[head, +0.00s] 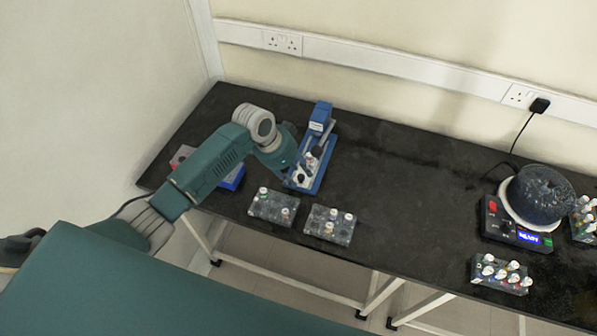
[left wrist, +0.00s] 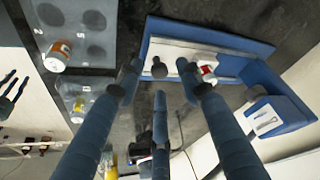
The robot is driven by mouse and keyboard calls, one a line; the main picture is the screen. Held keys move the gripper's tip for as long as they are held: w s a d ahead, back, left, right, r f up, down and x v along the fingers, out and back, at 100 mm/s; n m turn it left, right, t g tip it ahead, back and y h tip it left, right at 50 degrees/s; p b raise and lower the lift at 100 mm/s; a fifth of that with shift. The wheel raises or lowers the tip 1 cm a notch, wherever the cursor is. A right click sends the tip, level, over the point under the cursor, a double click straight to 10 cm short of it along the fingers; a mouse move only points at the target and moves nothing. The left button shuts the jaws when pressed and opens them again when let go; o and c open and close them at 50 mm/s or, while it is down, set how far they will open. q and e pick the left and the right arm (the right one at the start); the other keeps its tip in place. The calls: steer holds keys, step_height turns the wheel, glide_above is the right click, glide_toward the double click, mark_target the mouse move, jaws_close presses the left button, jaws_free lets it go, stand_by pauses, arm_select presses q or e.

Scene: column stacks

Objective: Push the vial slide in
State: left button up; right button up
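The vial slide (left wrist: 188,53) is a pale strip on a blue base (left wrist: 236,41) in the left wrist view. A round knob (left wrist: 159,70) stands at one end, and a vial (left wrist: 207,70) with a red and white label is farther along. In the head view the blue device (head: 319,178) stands on the left part of the bench, with a white-capped vial (head: 309,157) on it. My left gripper (head: 293,168) is over its near left side, partly hidden by my arm. In the left wrist view its fingers (left wrist: 160,76) are spread, with the knob seen between them; contact is unclear.
Two grey vial racks (head: 272,207) (head: 330,225) stand in front of the device. A blue box (head: 232,178) is left of it. A round machine (head: 540,195) and another rack (head: 499,274) are at the right. The bench middle (head: 410,190) is clear.

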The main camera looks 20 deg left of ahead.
arm_select(q)
steer(key=shift+w+d+f, duration=0.15)
steer(key=shift+d+f, duration=0.05)
steer(key=shift+f, duration=0.45)
